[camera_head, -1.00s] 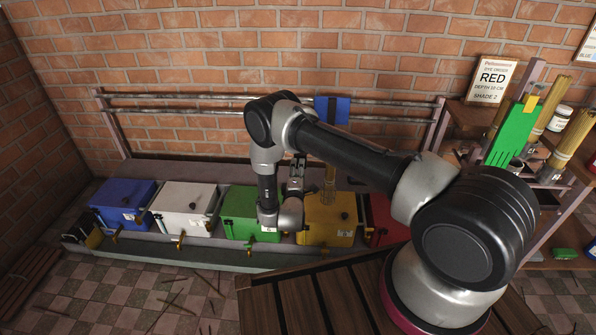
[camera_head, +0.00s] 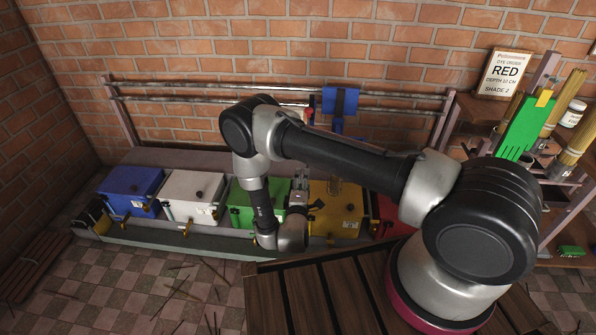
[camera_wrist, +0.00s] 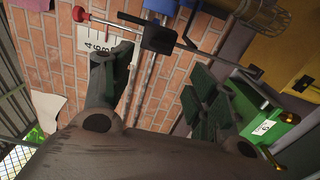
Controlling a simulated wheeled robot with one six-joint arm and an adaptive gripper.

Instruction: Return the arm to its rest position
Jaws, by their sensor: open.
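My gripper (camera_head: 301,184) points up from the bent wrist of my arm in the head view, in front of the green box and the yellow box. In the wrist view its two dark fingers (camera_wrist: 160,78) stand well apart, with only the brick wall and a pipe showing between them. It is open and holds nothing. My arm reaches left from its base on the slatted wooden deck (camera_head: 320,290), with the elbow raised and the forearm hanging down. The wrist is low, near the deck's left back corner.
A blue box (camera_head: 130,188), white box (camera_head: 193,196), green box (camera_head: 240,203), yellow box (camera_head: 348,210) and red box (camera_head: 392,208) stand in a row. Behind are wall rails (camera_head: 190,97) with a blue cloth (camera_head: 341,99). Shelves with incense bundles (camera_head: 569,90) stand right.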

